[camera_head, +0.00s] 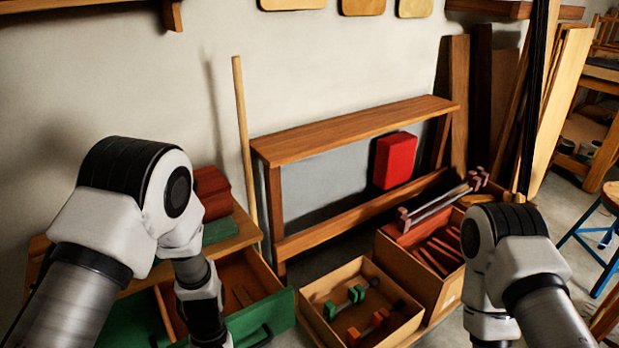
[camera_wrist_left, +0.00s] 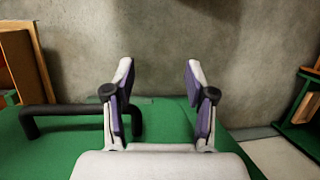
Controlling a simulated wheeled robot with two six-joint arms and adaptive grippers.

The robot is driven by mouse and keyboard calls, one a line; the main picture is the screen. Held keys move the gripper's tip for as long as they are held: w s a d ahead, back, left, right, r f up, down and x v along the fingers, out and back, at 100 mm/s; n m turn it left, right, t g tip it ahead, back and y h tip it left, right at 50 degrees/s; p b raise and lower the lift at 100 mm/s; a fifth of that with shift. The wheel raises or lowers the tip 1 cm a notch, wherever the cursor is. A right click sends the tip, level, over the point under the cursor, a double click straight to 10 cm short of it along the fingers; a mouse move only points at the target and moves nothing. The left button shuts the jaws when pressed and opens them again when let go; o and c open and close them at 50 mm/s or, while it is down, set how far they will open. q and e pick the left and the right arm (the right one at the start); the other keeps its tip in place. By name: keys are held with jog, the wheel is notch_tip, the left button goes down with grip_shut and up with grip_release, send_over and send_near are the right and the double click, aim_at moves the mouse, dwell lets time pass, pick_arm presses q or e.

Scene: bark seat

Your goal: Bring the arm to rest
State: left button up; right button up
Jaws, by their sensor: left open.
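My left arm (camera_head: 130,200) comes in from the left in the head view and bends down in front of the open drawer (camera_head: 245,285). Its gripper is outside the head view. In the left wrist view my left gripper (camera_wrist_left: 160,75) is open, with nothing between its two fingers. It is above the green drawer front (camera_wrist_left: 165,120), with the black handle (camera_wrist_left: 75,112) to its left. Grey floor (camera_wrist_left: 160,45) shows beyond the fingertips. My right arm (camera_head: 510,260) bends down at the lower right; its gripper is out of view.
A wooden box (camera_head: 345,277) with green and orange clamps stands on the floor between my arms. A taller box (camera_head: 405,262) with reddish pieces stands beside it. A wooden bench frame (camera_head: 355,128) with a red block (camera_head: 395,160) is behind. A pole (camera_head: 244,150) leans on the wall.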

pick_arm(q)
jog(key=s+a+f+m+b, duration=0.2)
jog(key=s+a+f, duration=0.2)
jog(key=s+f, duration=0.45)
jog(key=s+a+f+m+b, duration=0.25)
jog(key=s+f, duration=0.35)
jog(key=s, duration=0.6)
jog(key=w+r+m+t+p, duration=0.1)
jog(key=w+r+t+p, duration=0.1)
jog(key=r+p, duration=1)
jog(key=w+r+m+t+p, duration=0.1)
jog(key=w+r+p, duration=0.1)
jog(key=r+p, duration=1.1)
jog(key=shift+w+a+r+m+t, duration=0.15)
jog(key=shift+r+m+t, duration=0.25)
jog(key=shift+r, duration=0.3)
